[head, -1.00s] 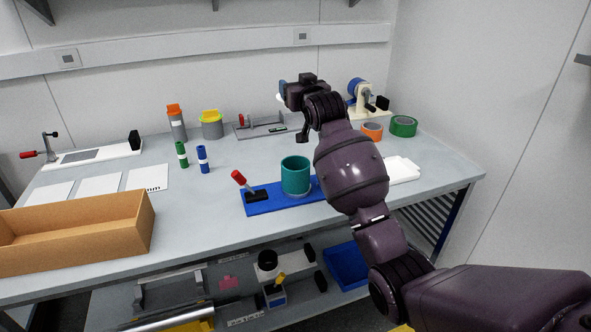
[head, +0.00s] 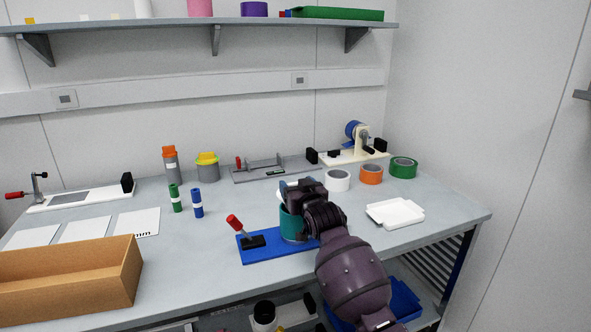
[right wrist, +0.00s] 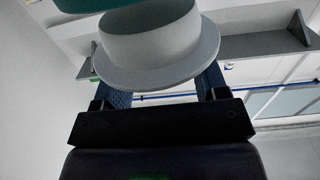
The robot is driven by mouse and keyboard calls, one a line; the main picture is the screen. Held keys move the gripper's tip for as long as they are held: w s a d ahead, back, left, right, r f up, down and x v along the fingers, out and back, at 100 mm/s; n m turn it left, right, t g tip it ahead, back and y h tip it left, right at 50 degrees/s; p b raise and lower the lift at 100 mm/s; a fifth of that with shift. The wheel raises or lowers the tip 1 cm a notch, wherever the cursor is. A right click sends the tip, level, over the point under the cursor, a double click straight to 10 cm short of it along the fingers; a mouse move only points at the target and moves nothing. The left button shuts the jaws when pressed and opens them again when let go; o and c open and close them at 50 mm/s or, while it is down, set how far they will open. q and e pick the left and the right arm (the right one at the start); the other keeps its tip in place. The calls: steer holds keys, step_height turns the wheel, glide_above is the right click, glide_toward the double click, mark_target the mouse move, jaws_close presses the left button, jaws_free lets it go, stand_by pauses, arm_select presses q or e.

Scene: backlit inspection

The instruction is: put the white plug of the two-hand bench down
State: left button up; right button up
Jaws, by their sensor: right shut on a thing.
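The white plug (right wrist: 150,50) shows large in the right wrist view, a round body with a wide flange, between the blue fingers of my right gripper. In the head view only a white sliver (head: 280,195) of it shows beside the gripper. My right gripper (head: 292,188) is shut on the plug at the top of the teal cylinder (head: 288,222), which stands on the blue base of the two-hand bench (head: 275,254). A teal edge (right wrist: 98,8) shows right by the plug in the wrist view; I cannot tell whether they touch. My left gripper is not in view.
A red-handled clamp (head: 236,224) stands on the base, left of the cylinder. A white tray (head: 396,212) lies to the right, with white (head: 337,181), orange (head: 371,175) and green (head: 403,168) tape rolls behind. A cardboard box (head: 75,285) fills the front left.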

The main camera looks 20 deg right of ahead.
step_height(320, 180, down, 3)
steer(key=shift+r, duration=0.2)
steer(key=shift+f, duration=0.45)
steer(key=shift+f, duration=0.25)
steer(key=o, duration=0.9)
steer(key=shift+o, duration=0.2)
steer(key=shift+b, duration=0.3)
